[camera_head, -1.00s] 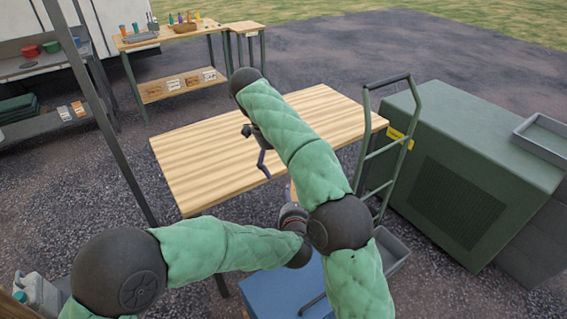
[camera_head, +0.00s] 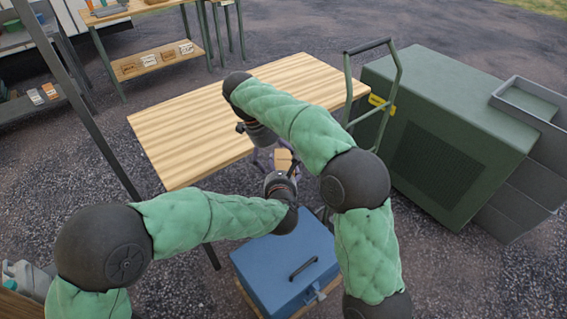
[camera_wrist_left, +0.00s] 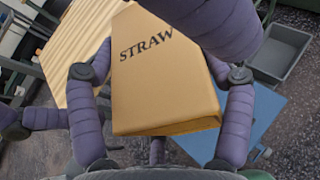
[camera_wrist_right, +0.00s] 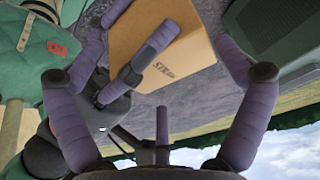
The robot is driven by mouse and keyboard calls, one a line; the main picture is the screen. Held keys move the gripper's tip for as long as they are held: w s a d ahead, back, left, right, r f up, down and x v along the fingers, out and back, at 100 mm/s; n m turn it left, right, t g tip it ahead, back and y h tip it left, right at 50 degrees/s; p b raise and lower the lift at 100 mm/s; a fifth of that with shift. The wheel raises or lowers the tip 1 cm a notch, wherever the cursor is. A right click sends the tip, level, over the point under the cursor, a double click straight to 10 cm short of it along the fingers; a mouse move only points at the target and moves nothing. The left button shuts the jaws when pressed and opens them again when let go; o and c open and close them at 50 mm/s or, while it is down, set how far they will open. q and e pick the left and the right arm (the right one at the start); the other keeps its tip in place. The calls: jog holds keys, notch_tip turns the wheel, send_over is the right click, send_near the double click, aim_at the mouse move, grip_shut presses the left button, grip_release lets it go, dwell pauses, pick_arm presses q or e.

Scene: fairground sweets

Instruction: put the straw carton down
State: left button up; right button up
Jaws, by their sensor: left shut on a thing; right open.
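The straw carton (camera_head: 284,160) is a tan box, partly hidden by the arms in the head view. My left gripper (camera_head: 279,178) is shut on it and holds it up near the table's front edge. In the left wrist view the carton (camera_wrist_left: 165,75) sits between the fingers, tilted, with STRAW printed on it. My right gripper (camera_head: 265,158) is open, close beside the carton. In the right wrist view the carton (camera_wrist_right: 195,55) is beyond and between the open fingers, with a left-gripper finger across it; whether the right fingers touch it I cannot tell.
A slatted wooden table (camera_head: 190,125) has a bare top. A blue box (camera_head: 265,265) with a handle stands low in front. A green hand truck (camera_head: 384,110) and large green cabinet (camera_head: 450,110) are at the right, with grey bins (camera_head: 535,105). A shelf table (camera_head: 150,65) stands behind.

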aim_at(282, 161)
jog(key=shift+x, duration=1.45)
pick_arm(q)
jog(key=shift+w+r, duration=0.1)
jog(key=shift+r, duration=0.05)
pick_arm(e)
jog(key=shift+s, duration=0.15)
jog(key=c, duration=1.2)
pick_arm(q)
jog(key=o, duration=1.3)
pick_arm(e)
jog(key=c, duration=0.3)
pick_arm(q)
jog(key=shift+o, duration=0.3)
jog(key=shift+a+r, duration=0.1)
jog(key=shift+a, duration=0.05)
pick_arm(e)
jog(key=shift+c, duration=0.3)
